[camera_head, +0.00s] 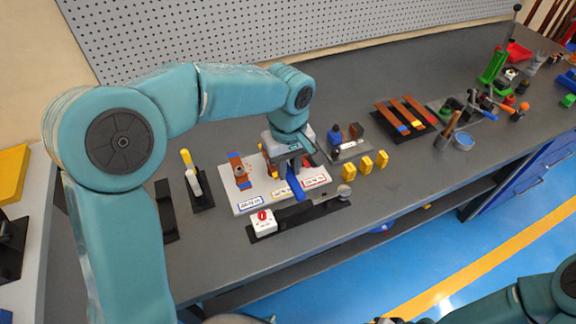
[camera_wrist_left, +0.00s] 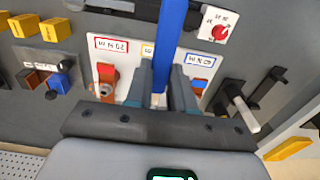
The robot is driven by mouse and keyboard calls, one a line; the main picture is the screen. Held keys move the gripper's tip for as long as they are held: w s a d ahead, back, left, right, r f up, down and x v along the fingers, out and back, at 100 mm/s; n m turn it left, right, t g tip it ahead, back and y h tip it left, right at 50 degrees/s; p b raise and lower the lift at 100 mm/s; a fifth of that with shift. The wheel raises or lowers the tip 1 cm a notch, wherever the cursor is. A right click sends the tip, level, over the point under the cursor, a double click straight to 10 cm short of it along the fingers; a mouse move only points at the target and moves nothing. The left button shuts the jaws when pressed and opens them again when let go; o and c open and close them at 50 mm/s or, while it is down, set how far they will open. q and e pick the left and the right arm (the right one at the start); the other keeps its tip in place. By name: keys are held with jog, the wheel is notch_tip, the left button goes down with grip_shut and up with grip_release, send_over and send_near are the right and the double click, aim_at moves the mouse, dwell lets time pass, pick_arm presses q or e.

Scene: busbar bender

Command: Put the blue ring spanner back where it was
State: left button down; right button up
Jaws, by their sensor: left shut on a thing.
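My left gripper (camera_head: 290,163) is shut on the blue spanner (camera_head: 296,184) and holds it over the white board (camera_head: 246,201). In the left wrist view the spanner's blue handle (camera_wrist_left: 170,42) runs up from between the fingers (camera_wrist_left: 160,98) to the top edge. Its ring end cannot be made out, and I cannot tell whether it touches the board. The board carries blue, yellow and red framed labels and brown-orange pieces, partly hidden by the gripper. My right gripper is not in view; only part of that arm shows at the lower right.
A black bar with a white red-knobbed box (camera_head: 263,222) lies along the board's front. Left of the board are a black holder with a pale-handled tool (camera_head: 194,181) and a bare black holder (camera_head: 165,212). Yellow blocks (camera_head: 363,165) and a tray of bars (camera_head: 405,118) stand right.

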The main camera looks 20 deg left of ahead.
pick_arm(q)
jog(key=shift+r, duration=0.5)
